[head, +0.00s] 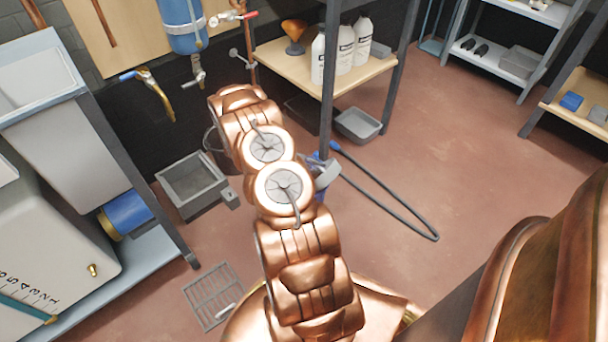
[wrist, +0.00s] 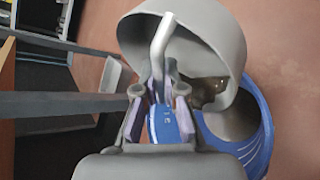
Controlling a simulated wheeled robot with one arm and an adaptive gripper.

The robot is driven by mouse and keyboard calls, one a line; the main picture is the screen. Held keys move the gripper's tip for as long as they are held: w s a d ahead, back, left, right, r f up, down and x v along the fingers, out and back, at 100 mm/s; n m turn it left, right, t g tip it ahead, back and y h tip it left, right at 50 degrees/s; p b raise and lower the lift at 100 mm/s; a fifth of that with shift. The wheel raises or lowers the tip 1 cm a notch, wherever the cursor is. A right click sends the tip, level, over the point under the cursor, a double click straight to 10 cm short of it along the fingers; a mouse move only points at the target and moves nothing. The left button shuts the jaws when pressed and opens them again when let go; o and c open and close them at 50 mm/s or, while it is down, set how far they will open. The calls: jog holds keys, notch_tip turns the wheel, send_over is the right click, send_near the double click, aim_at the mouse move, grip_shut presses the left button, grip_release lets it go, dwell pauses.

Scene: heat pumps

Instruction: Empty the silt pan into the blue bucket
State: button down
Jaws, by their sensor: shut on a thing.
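The grey silt pan (wrist: 215,35) is tilted in the wrist view, with its open side facing me. Dark brown silt (wrist: 208,92) shows inside near its lower right rim. The blue bucket (wrist: 262,125) is below and right of the pan, its mouth partly covered by the pan. I cannot see how much silt is in the bucket. My gripper (wrist: 160,98) is shut on the pan's pale bent handle (wrist: 161,42). A blue surface shows between and below the fingers. In the head view my arm hides most of the pan and bucket.
A grey tub (head: 188,187) stands on the floor left of my arm. A smaller grey tray (head: 360,124) is below the wooden bench (head: 283,68).

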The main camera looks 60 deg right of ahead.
jog(key=shift+w+r+n+g+p, duration=0.1)
jog(key=shift+w+n+g+p, duration=0.25)
jog(key=shift+p, duration=0.25)
dwell(0.3)
jog(key=shift+w+r+n+g+h, duration=0.15)
jog(key=shift+w+n+g+h, duration=0.4)
jog(key=shift+g, duration=0.3)
dwell(0.8)
jog(key=shift+w+g, duration=0.4)
jog(key=shift+w, duration=0.3)
